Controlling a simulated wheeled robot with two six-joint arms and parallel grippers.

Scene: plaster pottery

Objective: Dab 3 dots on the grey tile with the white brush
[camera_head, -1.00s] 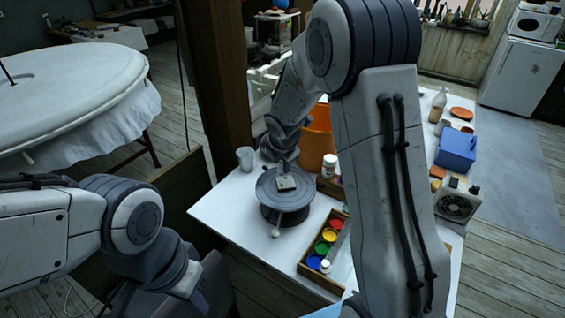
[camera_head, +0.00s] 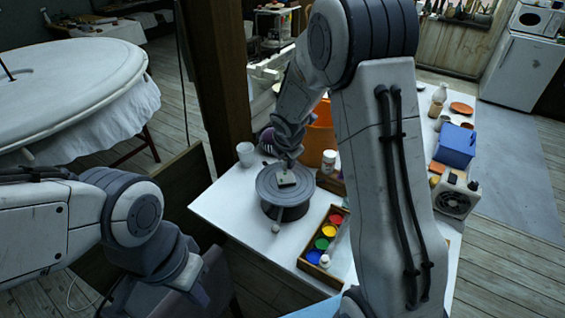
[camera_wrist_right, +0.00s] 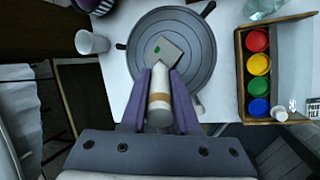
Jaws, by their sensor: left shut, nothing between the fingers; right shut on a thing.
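The grey tile (camera_head: 286,180) lies on a round dark turntable (camera_head: 268,208) on the white table. In the right wrist view the tile (camera_wrist_right: 172,58) carries one green dot. My right gripper (camera_wrist_right: 160,80) is shut on the white brush (camera_wrist_right: 159,112), which has a tan band. The brush points toward the tile's near edge; its tip is hard to make out, and I cannot tell whether it touches. My left gripper (camera_head: 208,284) is low at the left, off the table's near edge, shut and empty; its fingertips are not clear.
A wooden box (camera_head: 303,262) of red, yellow, green and blue paints stands right of the turntable. A cup (camera_head: 245,154) stands left, an orange bucket (camera_head: 319,135) behind. A white jar (camera_head: 329,160) and a blue bin (camera_head: 456,146) are further right. The table's near left corner is clear.

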